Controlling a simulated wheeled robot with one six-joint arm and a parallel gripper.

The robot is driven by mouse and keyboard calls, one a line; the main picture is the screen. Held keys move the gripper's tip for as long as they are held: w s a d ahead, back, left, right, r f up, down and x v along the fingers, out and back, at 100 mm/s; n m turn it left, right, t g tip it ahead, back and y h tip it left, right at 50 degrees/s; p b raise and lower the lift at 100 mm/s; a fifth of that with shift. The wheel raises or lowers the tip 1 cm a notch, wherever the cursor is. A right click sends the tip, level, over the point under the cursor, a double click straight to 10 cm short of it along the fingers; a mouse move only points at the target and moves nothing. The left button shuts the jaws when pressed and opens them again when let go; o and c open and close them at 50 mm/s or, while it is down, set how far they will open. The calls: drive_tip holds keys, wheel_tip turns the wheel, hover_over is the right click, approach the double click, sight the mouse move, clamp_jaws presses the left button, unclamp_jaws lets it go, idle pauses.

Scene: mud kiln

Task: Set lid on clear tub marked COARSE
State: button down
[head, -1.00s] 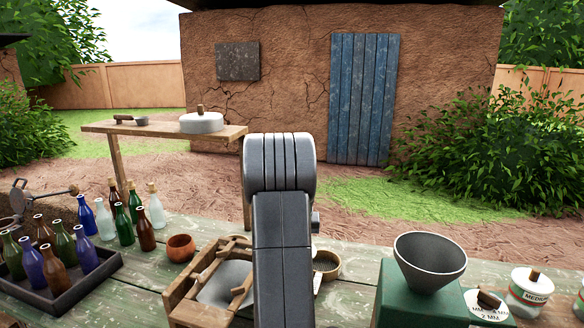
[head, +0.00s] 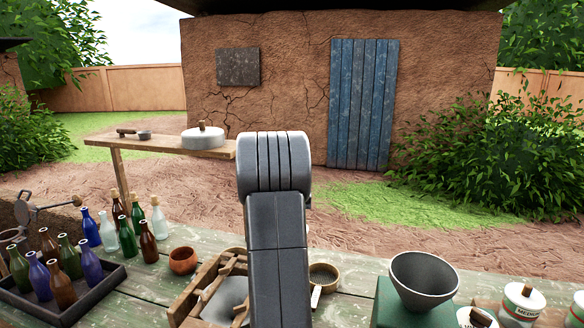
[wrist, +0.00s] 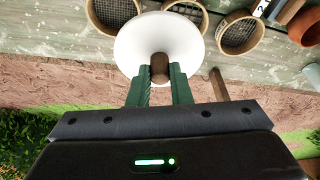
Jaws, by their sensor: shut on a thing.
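My gripper (wrist: 159,78) is shut on the wooden knob of a round white lid (wrist: 150,35) in the wrist view. The lid is held above the bench, close to several round sieves. In the head view my arm stands in the middle and hides the gripper and lid. I cannot make out any tub marked COARSE.
A grey funnel (head: 424,280) on a green box stands right of my arm. A wooden frame (head: 195,298) and a round sieve (head: 324,276) flank the arm. Bottles in a dark tray (head: 108,291) and a clay bowl (head: 183,261) are at the left.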

wheel_tip(320, 180, down, 13)
drive_tip(key=b, duration=0.4)
drive_tip(key=shift+r, duration=0.2)
drive_tip(key=shift+w+r, duration=0.1)
drive_tip(key=shift+r, duration=0.05)
